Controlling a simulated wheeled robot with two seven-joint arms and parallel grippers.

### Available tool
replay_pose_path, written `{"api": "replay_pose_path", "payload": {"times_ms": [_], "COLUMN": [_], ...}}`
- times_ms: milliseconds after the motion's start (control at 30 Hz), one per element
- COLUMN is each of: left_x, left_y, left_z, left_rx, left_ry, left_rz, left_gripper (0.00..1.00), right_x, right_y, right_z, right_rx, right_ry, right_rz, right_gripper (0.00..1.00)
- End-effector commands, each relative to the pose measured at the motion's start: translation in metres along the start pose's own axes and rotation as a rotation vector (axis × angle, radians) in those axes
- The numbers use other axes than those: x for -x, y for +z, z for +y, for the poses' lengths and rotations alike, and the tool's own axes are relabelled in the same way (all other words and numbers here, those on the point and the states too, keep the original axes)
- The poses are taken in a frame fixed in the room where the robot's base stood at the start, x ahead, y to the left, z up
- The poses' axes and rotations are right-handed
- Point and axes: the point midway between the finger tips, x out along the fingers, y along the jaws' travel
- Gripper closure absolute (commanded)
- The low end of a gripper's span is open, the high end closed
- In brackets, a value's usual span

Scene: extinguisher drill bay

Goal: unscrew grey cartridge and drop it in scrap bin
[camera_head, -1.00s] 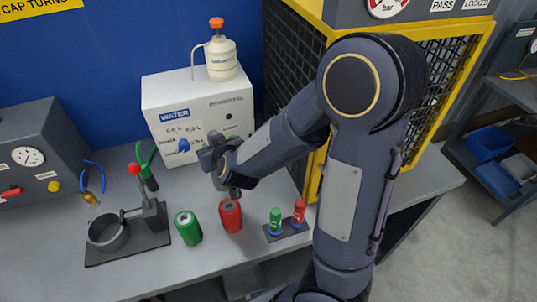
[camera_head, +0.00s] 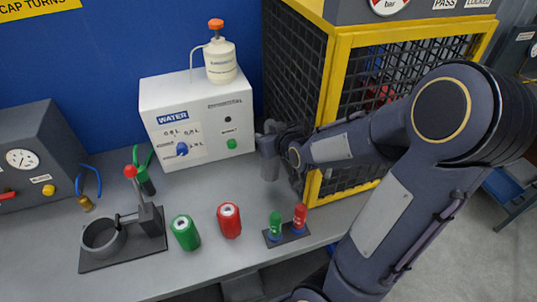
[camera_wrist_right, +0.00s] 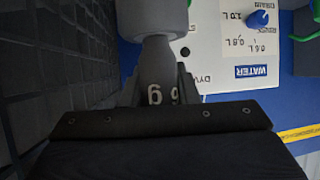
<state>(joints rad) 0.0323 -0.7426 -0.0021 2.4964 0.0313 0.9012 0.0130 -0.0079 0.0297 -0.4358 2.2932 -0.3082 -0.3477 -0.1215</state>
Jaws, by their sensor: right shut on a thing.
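My right gripper (camera_head: 270,140) is over the bench, left of the yellow-framed cage, shut on the grey cartridge (camera_head: 269,168). I cannot make out which container is the scrap bin. My left gripper is not in view.
The yellow-framed mesh cage (camera_head: 327,105) is close to the right of the gripper. The white water box (camera_head: 200,120) is behind. A small rack (camera_head: 287,236) holds a green and a red piece. A clamp stand (camera_head: 125,245) is at left.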

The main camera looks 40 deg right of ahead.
Motion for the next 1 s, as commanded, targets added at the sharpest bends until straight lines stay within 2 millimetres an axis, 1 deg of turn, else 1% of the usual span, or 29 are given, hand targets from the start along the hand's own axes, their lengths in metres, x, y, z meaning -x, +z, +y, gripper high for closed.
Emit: {"api": "replay_pose_path", "payload": {"times_ms": [200, 467, 667, 733, 1000], "left_x": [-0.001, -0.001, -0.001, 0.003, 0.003], "left_y": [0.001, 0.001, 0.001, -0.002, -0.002], "left_z": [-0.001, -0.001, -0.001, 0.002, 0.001], "left_rx": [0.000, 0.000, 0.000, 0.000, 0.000], "left_ry": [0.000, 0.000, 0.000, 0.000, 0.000], "left_rz": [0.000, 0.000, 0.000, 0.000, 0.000], "left_gripper": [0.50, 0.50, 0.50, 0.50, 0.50], "right_x": [-0.011, -0.018, -0.030, -0.031, -0.032], "right_y": [0.018, 0.032, 0.055, 0.056, 0.059], "right_z": [-0.002, -0.001, -0.002, 0.001, 0.002], "right_rx": [0.002, 0.002, 0.002, 0.002, 0.001], "right_ry": [-0.002, -0.001, -0.003, 0.000, -0.002], "right_rz": [0.000, 0.002, -0.002, 0.000, 0.005], "right_gripper": [1.00, 1.00, 1.00, 1.00, 1.00]}}
